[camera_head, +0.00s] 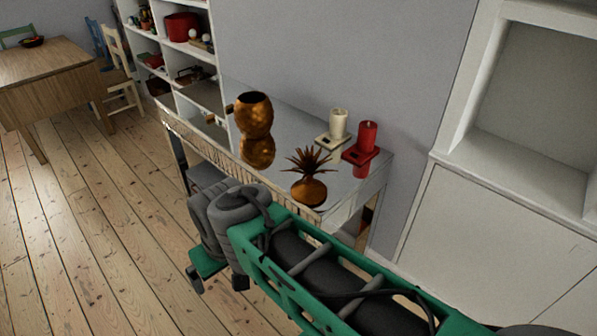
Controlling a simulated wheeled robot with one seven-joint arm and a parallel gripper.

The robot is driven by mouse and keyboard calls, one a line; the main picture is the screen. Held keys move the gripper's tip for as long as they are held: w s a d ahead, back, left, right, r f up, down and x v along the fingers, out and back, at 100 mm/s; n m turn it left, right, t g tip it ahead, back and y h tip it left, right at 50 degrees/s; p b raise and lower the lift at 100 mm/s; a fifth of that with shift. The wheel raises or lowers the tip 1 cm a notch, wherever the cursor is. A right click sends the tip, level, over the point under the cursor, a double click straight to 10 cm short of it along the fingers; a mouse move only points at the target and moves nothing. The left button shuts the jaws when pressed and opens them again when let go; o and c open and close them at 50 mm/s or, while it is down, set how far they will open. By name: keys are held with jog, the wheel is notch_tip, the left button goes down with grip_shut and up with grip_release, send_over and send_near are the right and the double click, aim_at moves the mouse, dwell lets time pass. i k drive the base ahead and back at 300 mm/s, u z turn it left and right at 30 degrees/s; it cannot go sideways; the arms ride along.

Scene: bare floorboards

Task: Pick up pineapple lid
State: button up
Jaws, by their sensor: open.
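The pineapple lid (310,188), a copper-coloured dome with a spiky leaf crown, rests on the glossy top of a side table (282,125), near its front right corner. The open copper pineapple body (254,113) stands to its left and farther back, with a handle on its left side; the copper shape below it looks like its reflection. My gripper (216,284) is at the end of my green and grey arm, in front of and below the table edge, left of the lid and apart from it. It is open and looks empty. Its fingertips are small and partly hidden.
A cream candle (339,124) and a red candle (368,135) in holders stand behind the lid on the table. White shelves (178,45) stand behind left, and a white cabinet (500,245) at right. A wooden table (50,70) is far left. The floorboards (100,220) at left are clear.

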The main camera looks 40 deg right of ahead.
aim_at(308, 190)
jog(key=u, duration=0.05)
jog(key=k, duration=0.55)
jog(key=u, duration=0.55)
jog(key=i, duration=0.95)
jog(key=z, duration=0.6)
